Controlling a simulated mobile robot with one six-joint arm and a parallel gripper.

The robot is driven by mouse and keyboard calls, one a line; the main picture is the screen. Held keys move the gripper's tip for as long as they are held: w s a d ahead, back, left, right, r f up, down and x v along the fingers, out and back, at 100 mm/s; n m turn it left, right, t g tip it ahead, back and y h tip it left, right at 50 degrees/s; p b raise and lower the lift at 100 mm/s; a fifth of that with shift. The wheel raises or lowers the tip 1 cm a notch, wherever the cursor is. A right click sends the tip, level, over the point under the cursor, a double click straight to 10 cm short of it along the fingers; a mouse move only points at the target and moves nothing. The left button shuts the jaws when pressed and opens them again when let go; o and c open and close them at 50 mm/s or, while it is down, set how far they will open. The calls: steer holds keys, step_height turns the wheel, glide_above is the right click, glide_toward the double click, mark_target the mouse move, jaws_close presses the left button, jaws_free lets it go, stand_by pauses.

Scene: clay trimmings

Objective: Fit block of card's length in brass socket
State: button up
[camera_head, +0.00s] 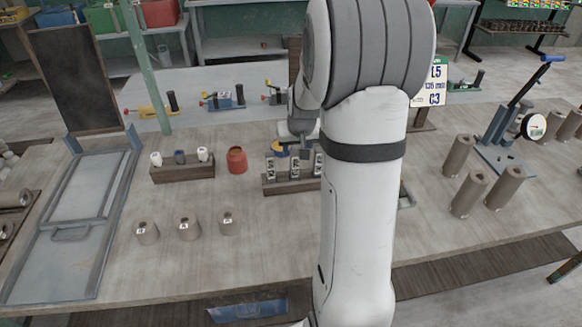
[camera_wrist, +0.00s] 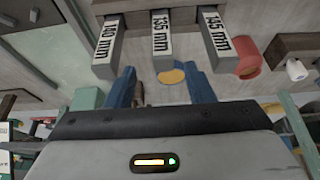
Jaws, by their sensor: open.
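Three grey blocks marked 140 mm (camera_wrist: 104,50), 135 mm (camera_wrist: 162,42) and 145 mm (camera_wrist: 220,45) stand side by side in a dark wooden holder (camera_head: 290,187). My gripper (camera_wrist: 161,88) is open and empty, its blue fingers apart and just short of the blocks, roughly in line with the 135 mm one. In the head view my arm hides most of the gripper. The card (camera_head: 437,84) is partly behind my arm; its small middle line looks like 135 mm. A brass-yellow fixture (camera_head: 150,111) lies at the back left; whether it is the socket I cannot tell.
A red jar (camera_head: 237,160) and a wooden rack (camera_head: 182,173) with small bottles stand left of the holder. A yellow disc (camera_wrist: 171,76) lies beyond the blocks. Several clay cylinders (camera_head: 468,193) and a lever press (camera_head: 503,135) stand right.

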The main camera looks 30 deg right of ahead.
mark_target(295, 154)
steer(key=shift+a+p+x, duration=0.15)
steer(key=shift+p+x, duration=0.2)
steer(key=shift+x, duration=1.05)
steer(key=shift+a+p+x, duration=0.15)
steer(key=shift+p+x, duration=0.15)
steer(key=shift+x, duration=1.1)
steer(key=shift+s, duration=0.1)
jaws_close()
